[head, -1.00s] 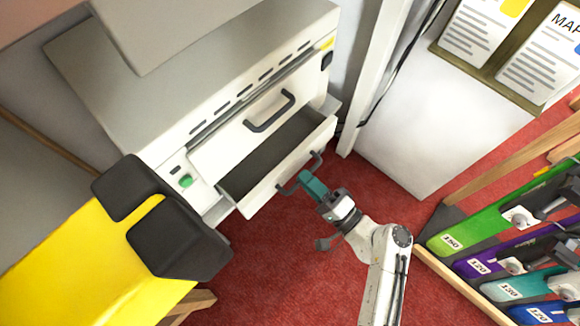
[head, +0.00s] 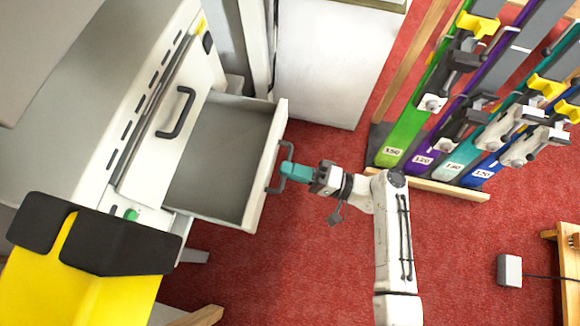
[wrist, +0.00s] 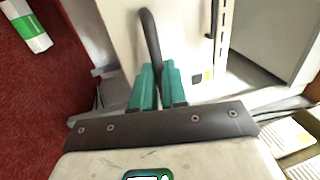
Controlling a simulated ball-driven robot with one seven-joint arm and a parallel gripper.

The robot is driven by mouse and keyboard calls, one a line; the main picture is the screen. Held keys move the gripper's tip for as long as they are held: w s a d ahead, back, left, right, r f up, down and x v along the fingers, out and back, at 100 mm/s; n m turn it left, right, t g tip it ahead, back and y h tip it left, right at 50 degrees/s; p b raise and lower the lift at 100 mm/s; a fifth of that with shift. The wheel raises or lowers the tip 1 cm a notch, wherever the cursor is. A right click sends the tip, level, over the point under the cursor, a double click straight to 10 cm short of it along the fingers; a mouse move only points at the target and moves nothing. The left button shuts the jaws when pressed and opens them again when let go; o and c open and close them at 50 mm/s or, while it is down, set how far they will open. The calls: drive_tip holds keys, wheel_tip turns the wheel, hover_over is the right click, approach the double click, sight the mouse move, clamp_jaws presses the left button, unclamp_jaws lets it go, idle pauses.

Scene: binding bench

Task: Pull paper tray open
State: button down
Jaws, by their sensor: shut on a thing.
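The paper tray (head: 218,165) is a white drawer with a grey inside. It stands open out of the white machine (head: 90,90), and it looks empty. My gripper (head: 284,171) is at the tray's front, with its teal fingers shut on the dark bar handle (head: 277,160). In the wrist view the handle (wrist: 150,38) rises from between the two teal fingers (wrist: 158,84). The fingertips' exact contact on the bar is hidden. A second dark handle (head: 176,112) sits on the closed panel above the tray.
A yellow part with black pads (head: 110,250) juts out at the lower left. A rack of coloured ski-like boards (head: 405,140) stands on the right behind a wooden edge (head: 430,186). A white panel (head: 335,65) stands behind. Red carpet (head: 290,270) is clear in front.

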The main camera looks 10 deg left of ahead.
drive_tip(key=c, duration=1.2)
unclamp_jaws()
drive_tip(key=p+v, duration=0.1)
drive_tip(key=v, duration=1)
drive_tip(key=shift+s+p, duration=0.1)
drive_tip(key=shift+p, duration=0.2)
drive_tip(key=shift+a, duration=0.15)
